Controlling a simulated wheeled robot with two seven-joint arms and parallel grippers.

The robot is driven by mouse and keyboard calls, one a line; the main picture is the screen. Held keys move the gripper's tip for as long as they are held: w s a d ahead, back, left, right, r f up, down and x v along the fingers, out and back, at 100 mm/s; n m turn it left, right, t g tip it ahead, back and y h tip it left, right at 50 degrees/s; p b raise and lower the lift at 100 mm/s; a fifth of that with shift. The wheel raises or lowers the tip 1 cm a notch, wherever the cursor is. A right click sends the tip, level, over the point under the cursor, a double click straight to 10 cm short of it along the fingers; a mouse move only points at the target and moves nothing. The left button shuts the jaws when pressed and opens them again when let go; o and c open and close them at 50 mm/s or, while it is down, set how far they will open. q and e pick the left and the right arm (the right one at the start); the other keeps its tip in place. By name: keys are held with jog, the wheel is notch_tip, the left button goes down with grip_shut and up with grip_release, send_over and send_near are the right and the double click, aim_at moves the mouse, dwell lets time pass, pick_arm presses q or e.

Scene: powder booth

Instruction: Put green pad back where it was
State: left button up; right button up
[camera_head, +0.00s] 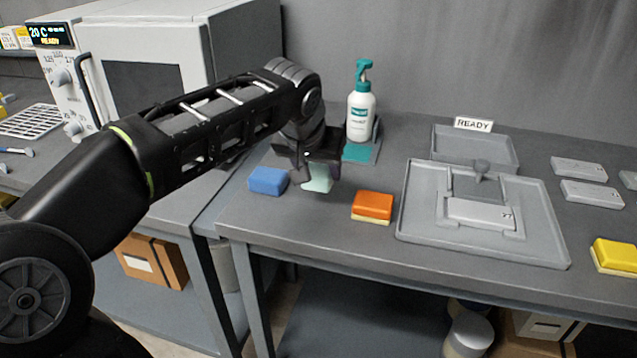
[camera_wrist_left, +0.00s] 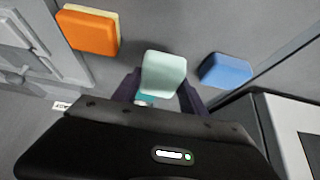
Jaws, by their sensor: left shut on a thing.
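The green pad (camera_head: 318,178) is pale mint green and hangs below my left gripper (camera_head: 312,170) in the head view. In the left wrist view the pad (camera_wrist_left: 163,73) sits between the two dark fingers of the left gripper (camera_wrist_left: 160,92), which is shut on it. The blue pad (camera_head: 268,181) lies on the table just left of it. The orange pad (camera_head: 372,206) lies to its right and nearer the front edge. Whether the green pad touches the table cannot be told. My right gripper is not in view.
A grey fixture tray (camera_head: 420,222) is right of the orange pad. A yellow pad (camera_head: 615,256) lies at far right. A white oven (camera_head: 160,50) stands at left.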

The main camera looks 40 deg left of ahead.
aim_at(318, 182)
pick_arm(q)
jog(key=shift+f, duration=1.75)
jog(key=shift+f+b, duration=0.1)
jog(key=shift+b, duration=0.25)
jog(key=shift+f, duration=0.15)
jog(key=o, duration=1.3)
jog(key=shift+r, duration=0.2)
jog(key=shift+r, duration=0.2)
jog(key=p+v, duration=0.1)
jog(key=v, duration=1)
jog(key=shift+s+d+r, duration=0.1)
jog(key=shift+s+r, duration=0.15)
jog(key=shift+r, duration=0.05)
